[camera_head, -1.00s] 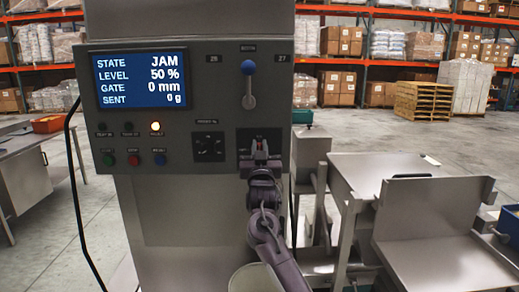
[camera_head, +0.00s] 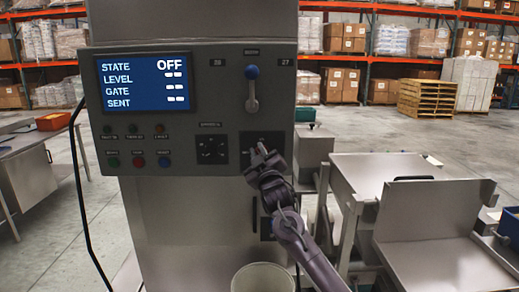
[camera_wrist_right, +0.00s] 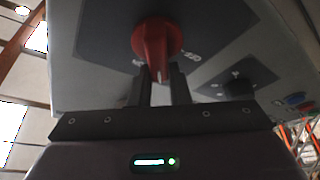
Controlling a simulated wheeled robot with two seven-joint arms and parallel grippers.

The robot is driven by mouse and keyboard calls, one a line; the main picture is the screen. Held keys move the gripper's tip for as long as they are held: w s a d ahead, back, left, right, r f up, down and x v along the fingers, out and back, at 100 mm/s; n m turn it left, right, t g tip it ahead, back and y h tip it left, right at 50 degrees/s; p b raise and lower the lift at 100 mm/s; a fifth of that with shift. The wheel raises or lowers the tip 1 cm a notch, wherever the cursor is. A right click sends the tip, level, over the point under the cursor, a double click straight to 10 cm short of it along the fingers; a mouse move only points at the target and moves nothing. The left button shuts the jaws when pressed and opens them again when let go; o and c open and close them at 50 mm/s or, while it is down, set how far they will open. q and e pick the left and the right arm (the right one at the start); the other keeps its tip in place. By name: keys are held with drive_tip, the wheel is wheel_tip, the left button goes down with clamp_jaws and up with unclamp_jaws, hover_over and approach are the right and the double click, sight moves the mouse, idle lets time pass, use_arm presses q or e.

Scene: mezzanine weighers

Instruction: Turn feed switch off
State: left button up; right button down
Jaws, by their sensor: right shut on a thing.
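The feed switch is a red rotary knob (camera_wrist_right: 157,42) on a dark plate of the grey control panel (camera_head: 180,65), seen in the right wrist view. In the head view my right gripper hides it. My right gripper (camera_wrist_right: 160,75) is shut on the red knob, with one finger at either side of its grip. It also shows in the head view (camera_head: 262,158), at the panel's lower right. The display (camera_head: 147,83) reads STATE OFF, with dashes for level, gate and sent. My left gripper is not in view.
A white bucket (camera_head: 263,278) is below. Steel trays (camera_head: 440,250) stand at the right, and a black cable hangs at the left.

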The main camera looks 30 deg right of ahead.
drive_tip(key=n+g+y+p, duration=0.1)
drive_tip(key=n, duration=0.3)
drive_tip(key=f+n+g+y+p, duration=0.1)
drive_tip(key=n, duration=0.2)
drive_tip(key=f+n+y, duration=0.1)
drive_tip(key=n, duration=0.3)
drive_tip(key=shift+w+a+n+g+y+p, duration=0.2)
drive_tip(key=shift+a+n+g+y+p, duration=0.1)
drive_tip(key=shift+g+p, duration=0.1)
drive_tip(key=shift+f, duration=0.1)
drive_tip(key=c, duration=1.4)
unclamp_jaws()
drive_tip(key=shift+d, duration=0.1)
drive_tip(key=shift+o, duration=0.2)
drive_tip(key=shift+s, duration=0.1)
